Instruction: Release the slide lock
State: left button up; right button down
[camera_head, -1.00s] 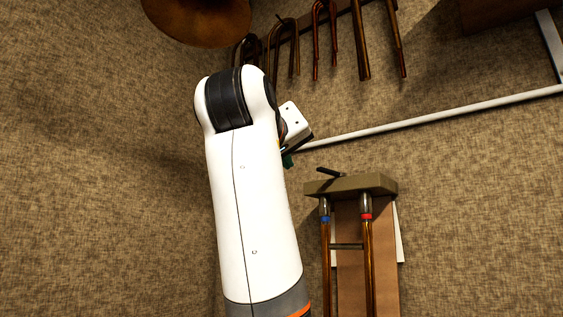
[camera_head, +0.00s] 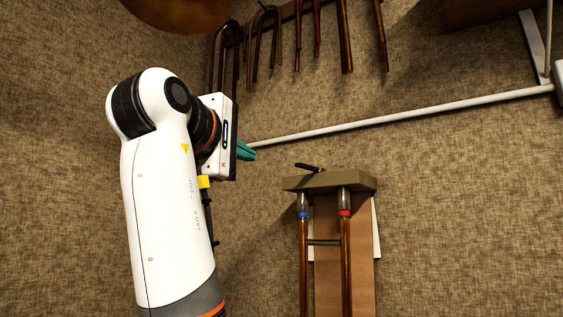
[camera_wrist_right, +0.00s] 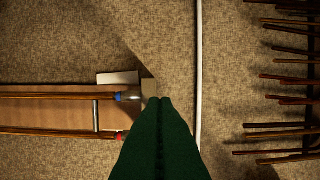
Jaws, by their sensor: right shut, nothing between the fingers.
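The slide's two brass tubes (camera_head: 345,255) run up to a grey-olive block (camera_head: 335,183). One has a blue band and the other a red band, with a crossbar between them. A small black lever (camera_head: 308,168), which looks like the slide lock, sticks out at the block's far left edge. My right gripper (camera_head: 248,151), with green fingers, is shut and empty. It is left of the block and apart from the lever in the head view. In the right wrist view its closed fingers (camera_wrist_right: 160,102) cover part of the block, and I cannot make out the lever. My left gripper is not in view.
A brown board (camera_head: 327,230) lies under the tubes. A white bar (camera_head: 400,117) crosses beyond the block. Several bent tubes hang on a rack (camera_head: 286,14) at the back, with a brass bell (camera_head: 180,12) at the top left. The carpet right of the board is clear.

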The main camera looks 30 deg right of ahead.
aim_at(309, 167)
jog(key=w+d+p, duration=0.1)
jog(key=d+p, duration=0.5)
jog(key=d, duration=0.3)
jog(key=shift+w+d+p, duration=0.2)
jog(key=shift+w+p, duration=0.15)
jog(key=shift+w, duration=0.05)
jog(key=shift+d+f, duration=0.1)
jog(key=shift+d, duration=0.05)
